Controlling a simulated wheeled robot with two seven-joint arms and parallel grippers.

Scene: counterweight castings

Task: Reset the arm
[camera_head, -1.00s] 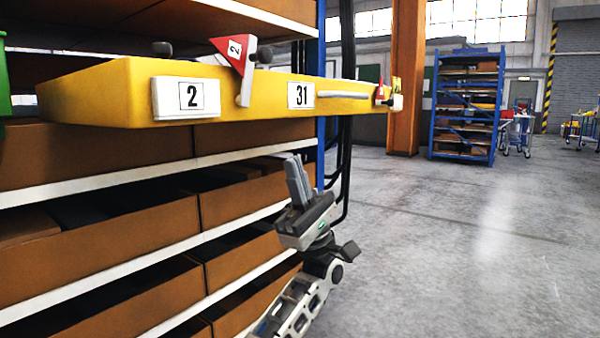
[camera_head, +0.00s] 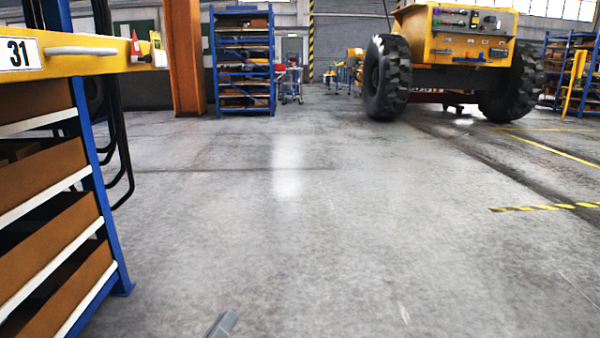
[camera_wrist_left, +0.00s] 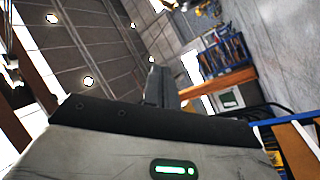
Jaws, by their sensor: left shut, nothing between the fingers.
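My left gripper (camera_head: 223,323) shows only as grey fingertips at the bottom edge of the head view, over the bare floor. In the left wrist view its fingers (camera_wrist_left: 154,86) are together with nothing between them, pointing toward the ceiling and far hall. The rest of my left arm is out of the head view. My right gripper is in neither view.
A shelf rack with a blue post (camera_head: 98,185) and brown bins (camera_head: 45,190) stands at the left. Its yellow ledge (camera_head: 90,62) bears a 31 label. A yellow wheeled machine (camera_head: 455,50) stands far right. The middle floor is clear.

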